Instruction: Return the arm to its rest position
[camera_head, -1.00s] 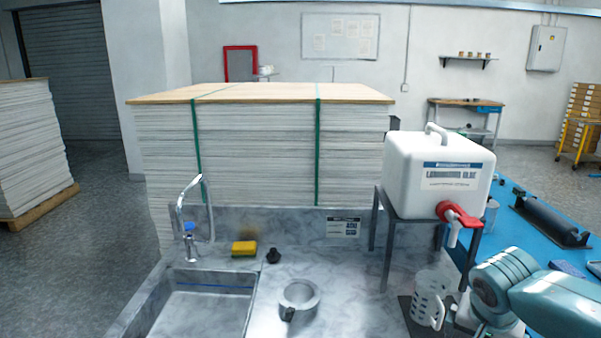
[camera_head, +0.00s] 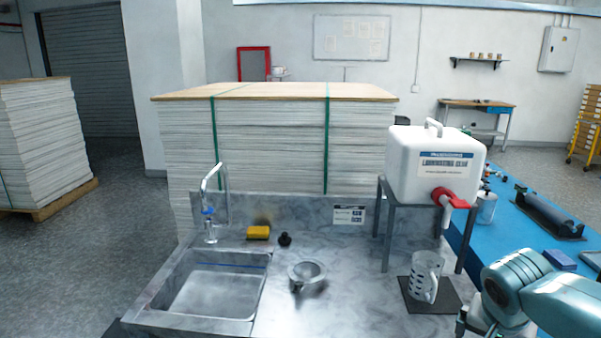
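My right arm (camera_head: 545,295) comes in at the lower right, teal and bent, beside the metal counter. Its gripper is not clearly visible; the arm's lower end runs out at the bottom of the picture. My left arm and gripper are not in view. A clear measuring jug (camera_head: 425,276) stands upright on a dark mat (camera_head: 447,301), to the left of my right arm and apart from it. A white glue container (camera_head: 433,166) with a red tap (camera_head: 449,199) sits on a grey metal stand (camera_head: 384,222) above the jug.
The metal counter (camera_head: 340,285) holds a sink (camera_head: 208,284), a tap (camera_head: 212,200), a yellow sponge (camera_head: 258,232), a black stopper (camera_head: 285,239) and a strainer (camera_head: 307,272). A blue table (camera_head: 515,226) with a roller (camera_head: 548,213) lies at right. A tall strapped stack (camera_head: 270,140) stands behind.

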